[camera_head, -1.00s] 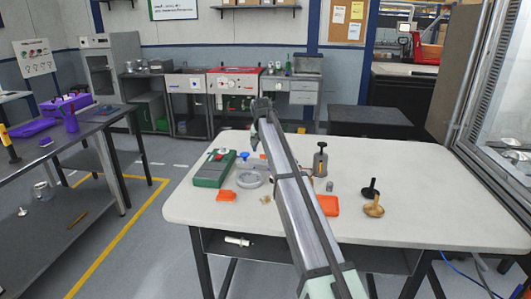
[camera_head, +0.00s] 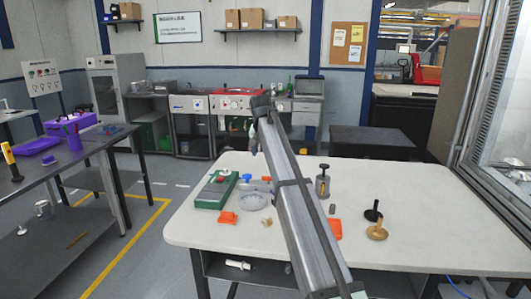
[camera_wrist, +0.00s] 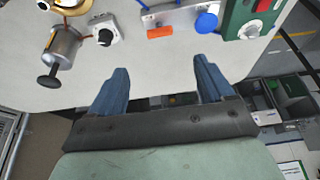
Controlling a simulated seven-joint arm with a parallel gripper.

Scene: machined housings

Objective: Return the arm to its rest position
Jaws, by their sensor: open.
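My arm reaches up from the bottom of the head view, over the white table (camera_head: 420,235). My gripper (camera_head: 253,140) hangs at its far end, above the table's back edge, small in that view. In the wrist view my gripper (camera_wrist: 163,85) shows two blue fingers wide apart with nothing between them. The fingers are clear of the things on the table.
A dark workbench (camera_head: 85,147) stands left. The table's right side is mostly clear.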

